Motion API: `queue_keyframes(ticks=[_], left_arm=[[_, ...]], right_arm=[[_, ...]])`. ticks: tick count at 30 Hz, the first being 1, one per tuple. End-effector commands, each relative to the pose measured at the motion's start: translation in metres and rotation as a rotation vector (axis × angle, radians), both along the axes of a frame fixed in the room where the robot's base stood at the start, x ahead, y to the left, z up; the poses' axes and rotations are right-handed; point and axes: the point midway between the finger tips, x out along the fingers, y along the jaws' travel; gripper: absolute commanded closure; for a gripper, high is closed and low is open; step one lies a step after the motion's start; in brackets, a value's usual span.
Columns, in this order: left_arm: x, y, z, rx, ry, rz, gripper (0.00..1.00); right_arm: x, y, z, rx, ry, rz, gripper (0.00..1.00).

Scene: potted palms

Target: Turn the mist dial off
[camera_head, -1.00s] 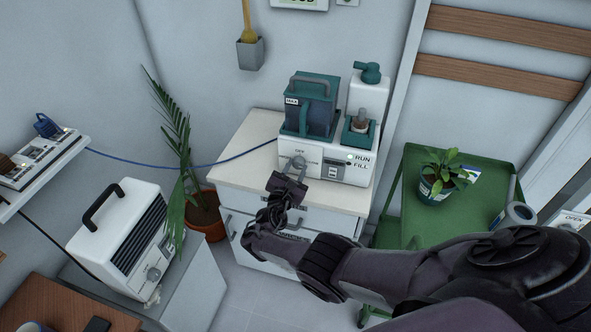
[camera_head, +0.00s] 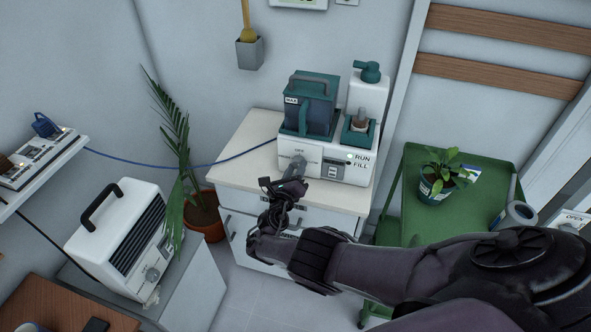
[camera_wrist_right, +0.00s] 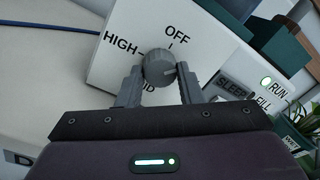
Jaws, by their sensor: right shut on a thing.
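The mist dial (camera_wrist_right: 158,66) is a round grey knob on the front of the white mist unit (camera_head: 345,172), which carries a dark green tank. My right gripper (camera_wrist_right: 160,72) is shut on the dial, with one grey finger on each side of it. In the head view the right gripper (camera_head: 292,172) reaches the dial from the front and hides most of it. The labels OFF and HIGH show around the dial in the wrist view, and a third label is partly hidden by a finger. I cannot tell surely which label the dial points to. My left gripper is out of view.
The unit stands on a white cabinet (camera_head: 238,170). A lit green light (camera_wrist_right: 266,81) is by RUN. A potted palm (camera_head: 200,212) and a white heater-like box (camera_head: 125,235) stand left. A green cart (camera_head: 415,220) with a small potted plant (camera_head: 440,180) is right.

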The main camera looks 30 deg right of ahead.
Motion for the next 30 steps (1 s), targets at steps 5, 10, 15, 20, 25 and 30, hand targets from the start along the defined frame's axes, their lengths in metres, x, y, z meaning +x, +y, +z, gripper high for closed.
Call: queue_keyframes(ticks=[5, 10, 15, 20, 25, 30], left_arm=[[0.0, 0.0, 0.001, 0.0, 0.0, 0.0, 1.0], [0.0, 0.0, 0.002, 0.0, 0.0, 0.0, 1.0], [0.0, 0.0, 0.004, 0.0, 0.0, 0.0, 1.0], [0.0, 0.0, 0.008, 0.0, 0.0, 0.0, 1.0], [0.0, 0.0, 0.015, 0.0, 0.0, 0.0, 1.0], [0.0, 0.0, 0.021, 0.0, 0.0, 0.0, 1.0]], right_arm=[[-0.001, 0.0, -0.002, -0.061, 0.077, 0.001, 0.9], [-0.002, 0.0, -0.001, -0.119, 0.142, 0.001, 0.9], [-0.002, 0.0, -0.001, -0.178, 0.21, 0.001, 0.9], [-0.002, -0.001, 0.0, -0.246, 0.29, 0.002, 0.9], [-0.002, -0.001, 0.001, -0.337, 0.395, 0.002, 0.9], [-0.003, -0.001, 0.001, -0.407, 0.479, 0.001, 0.9]])
